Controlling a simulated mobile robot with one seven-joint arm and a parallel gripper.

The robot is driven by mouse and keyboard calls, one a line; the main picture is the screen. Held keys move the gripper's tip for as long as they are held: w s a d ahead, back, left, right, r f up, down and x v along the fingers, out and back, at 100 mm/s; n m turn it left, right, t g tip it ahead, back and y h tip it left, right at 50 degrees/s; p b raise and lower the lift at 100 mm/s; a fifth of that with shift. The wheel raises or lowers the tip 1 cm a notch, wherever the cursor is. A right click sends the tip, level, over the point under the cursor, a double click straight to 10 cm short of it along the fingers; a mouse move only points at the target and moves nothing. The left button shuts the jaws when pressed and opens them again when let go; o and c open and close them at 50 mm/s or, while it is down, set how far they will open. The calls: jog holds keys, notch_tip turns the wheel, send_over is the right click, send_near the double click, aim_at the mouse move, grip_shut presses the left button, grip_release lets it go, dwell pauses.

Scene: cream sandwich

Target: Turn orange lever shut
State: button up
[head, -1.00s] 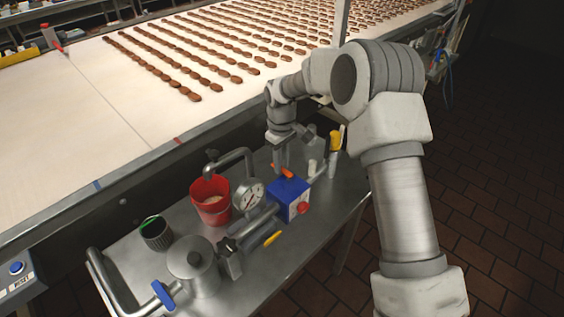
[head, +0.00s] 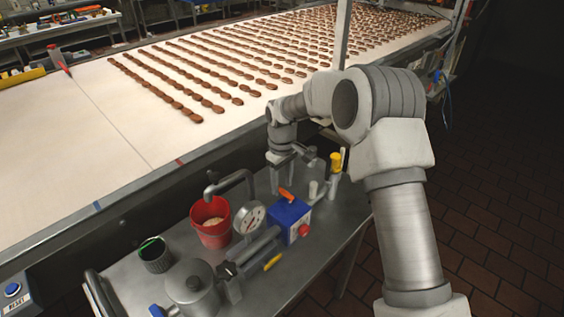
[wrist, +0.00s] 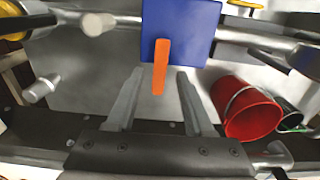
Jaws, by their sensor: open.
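The orange lever (head: 286,194) sits on top of a blue box (head: 283,217) on the steel cart. In the wrist view the orange lever (wrist: 161,66) stands out from the blue box (wrist: 180,22), its free end pointing down between my fingers. My gripper (wrist: 160,76) is open, its two fingers apart on either side of the lever's lower end with gaps on both sides. In the head view my gripper (head: 290,172) hangs just behind the box, partly hidden by my wrist.
A red bucket (head: 211,236), a pressure gauge (head: 250,217) and pipes stand left of the box. A red knob (head: 303,230) is on its right face. A yellow-handled lever (head: 335,163) stands beyond my gripper. The conveyor (head: 110,140) runs behind.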

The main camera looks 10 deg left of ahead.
aim_at(282, 191)
notch_tip(282, 191, up, 17)
jog(key=shift+f+p, duration=0.2)
jog(key=shift+p, duration=0.1)
jog(key=shift+r, duration=0.1)
jog(key=s+d+r+m+t, duration=0.3)
jog(key=s+d+r+m, duration=0.2)
jog(key=s+d+r, duration=0.8)
jog(key=s+d+f+m+t, duration=0.1)
jog(key=s+d, duration=0.3)
jog(key=s, duration=0.5)
jog(key=s+d+f+m+t, duration=0.1)
jog(key=s+d+f+m, duration=0.3)
jog(key=s, duration=0.5)
jog(key=shift+s+d+f+m+t, duration=0.2)
jog(key=shift+s+m+t, duration=0.05)
jog(key=shift+m+t, duration=0.05)
